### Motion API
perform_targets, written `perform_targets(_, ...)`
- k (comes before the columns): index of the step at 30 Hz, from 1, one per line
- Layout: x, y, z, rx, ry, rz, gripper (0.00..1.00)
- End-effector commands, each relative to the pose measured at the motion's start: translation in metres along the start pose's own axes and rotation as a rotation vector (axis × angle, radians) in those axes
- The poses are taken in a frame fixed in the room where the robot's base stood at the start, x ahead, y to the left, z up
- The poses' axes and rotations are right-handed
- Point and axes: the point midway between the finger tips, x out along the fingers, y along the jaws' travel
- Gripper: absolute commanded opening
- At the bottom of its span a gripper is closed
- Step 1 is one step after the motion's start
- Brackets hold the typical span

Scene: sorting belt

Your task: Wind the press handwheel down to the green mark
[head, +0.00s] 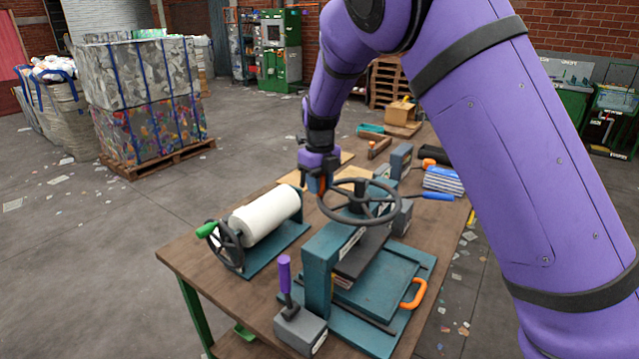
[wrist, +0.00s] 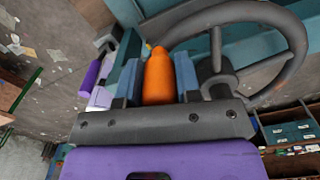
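The press (head: 318,262) is a teal frame on the wooden table. Its dark grey handwheel (head: 391,214) lies flat on top; in the wrist view its rim and spokes (wrist: 290,35) fill the upper right. An orange upright grip (wrist: 158,75) stands at the wheel's rim. My gripper (head: 316,184) is at the wheel's far left side, pointing down. In the wrist view its two blue-grey fingers flank the orange grip and appear to touch it on both sides. I cannot make out the green mark in either view.
Left of the press is a white roller (head: 266,212) with a green-handled crank wheel. A purple-handled lever (head: 285,270) stands at the front, and an orange handle (head: 414,294) sticks out at the right. Blocks and tools crowd the table's back. The table (head: 195,262) is bare at front left.

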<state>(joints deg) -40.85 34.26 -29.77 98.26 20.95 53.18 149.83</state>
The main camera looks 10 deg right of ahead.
Motion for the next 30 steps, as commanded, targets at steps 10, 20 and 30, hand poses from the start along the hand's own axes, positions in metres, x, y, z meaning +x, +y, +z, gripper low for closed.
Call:
perform_targets(10,0.0,0.0,0.0,-0.001,-0.001,-0.001,0.57)
perform_targets(20,-0.033,0.0,0.001,-0.003,-0.004,-0.001,0.57)
perform_targets(30,-0.092,-0.001,0.001,-0.002,-0.004,-0.001,0.57)
